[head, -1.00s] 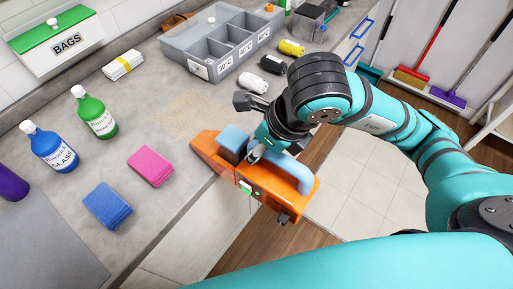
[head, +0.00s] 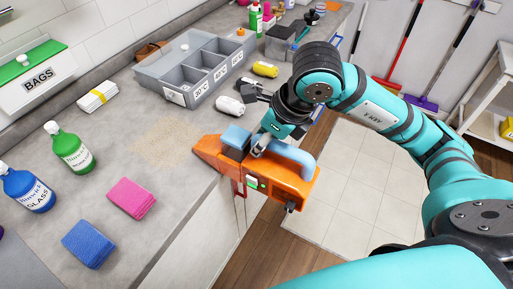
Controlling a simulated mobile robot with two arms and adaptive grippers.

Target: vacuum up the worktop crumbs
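A patch of tan crumbs (head: 172,137) lies spread on the grey worktop (head: 150,232). An orange handheld vacuum (head: 287,180) with a blue handle hangs partly over the worktop's front edge. Its nozzle end points left, close to the right side of the crumb patch. I cannot tell whether the nozzle touches the worktop. My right gripper (head: 259,144) is at the vacuum's handle and appears shut on it; its fingers are partly hidden by the handle and my arm. My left gripper is not in view.
A grey divided bin (head: 174,94) stands behind the crumbs, with white, black and yellow rolls beside it. Folded cloths (head: 98,95) lie behind.

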